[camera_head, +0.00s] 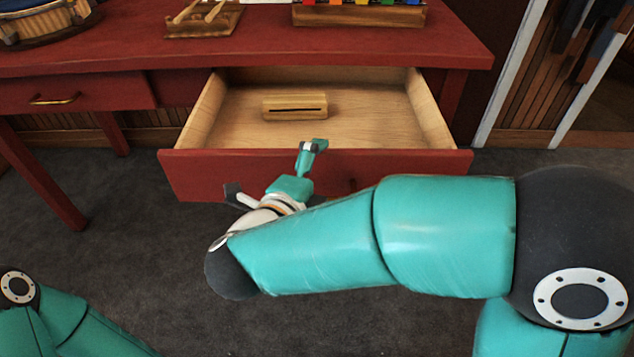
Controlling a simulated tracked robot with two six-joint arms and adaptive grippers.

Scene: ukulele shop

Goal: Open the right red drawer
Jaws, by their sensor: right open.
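The right red drawer (390,164) is pulled well out from under the red table, with its pale wooden inside showing. My right gripper (308,150) is at the drawer's front panel, left of its middle, with a teal finger reaching up to the panel's top edge. The gripper is open, and I cannot tell whether it touches the panel. The drawer's handle is hidden or not clear behind my right arm. My left arm shows at the lower left, but its gripper is out of view.
A wooden block with a dark slot (294,107) lies in the drawer. The left drawer (75,94), with a brass handle (55,99), is shut. On the red table (270,50) stand a drum (40,25), a wooden stand with sticks (203,20) and a colourful xylophone (360,15).

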